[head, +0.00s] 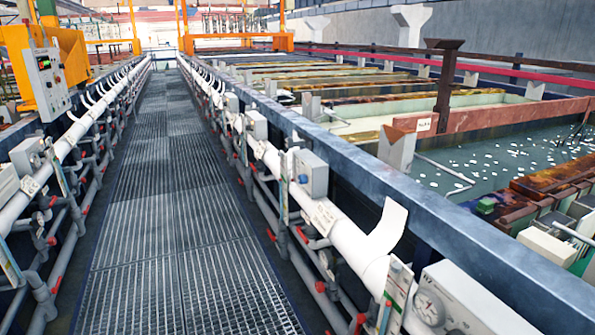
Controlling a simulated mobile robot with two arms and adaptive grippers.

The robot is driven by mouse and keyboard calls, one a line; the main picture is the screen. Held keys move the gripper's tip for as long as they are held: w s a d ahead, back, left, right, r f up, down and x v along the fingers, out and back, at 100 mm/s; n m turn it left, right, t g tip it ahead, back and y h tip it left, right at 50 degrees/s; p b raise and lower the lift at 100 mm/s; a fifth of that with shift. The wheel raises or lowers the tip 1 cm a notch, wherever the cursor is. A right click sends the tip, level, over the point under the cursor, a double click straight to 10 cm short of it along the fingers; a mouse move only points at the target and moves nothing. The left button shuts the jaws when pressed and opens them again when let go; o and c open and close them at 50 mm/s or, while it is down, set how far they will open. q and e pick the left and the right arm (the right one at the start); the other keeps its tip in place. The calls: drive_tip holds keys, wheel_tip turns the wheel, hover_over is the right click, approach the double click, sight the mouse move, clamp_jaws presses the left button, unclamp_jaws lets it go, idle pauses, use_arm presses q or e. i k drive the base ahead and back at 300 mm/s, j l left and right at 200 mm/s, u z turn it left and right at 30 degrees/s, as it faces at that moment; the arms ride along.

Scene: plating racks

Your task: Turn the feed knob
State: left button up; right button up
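Neither of my grippers is in the head view. I cannot make out a thing that is clearly the feed knob. A grey control box (48,92) with a small screen and several buttons is mounted on an orange frame at the upper left.
A grated walkway (165,230) runs straight ahead and is clear. White pipes (340,233) and grey boxes line both sides. A blue-grey rail (390,180) borders the right side. Beyond it lie open tanks, one with greenish liquid (480,165). An orange gantry (240,42) stands far ahead.

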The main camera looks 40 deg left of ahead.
sight(302, 180)
drive_tip(key=u, duration=1.05)
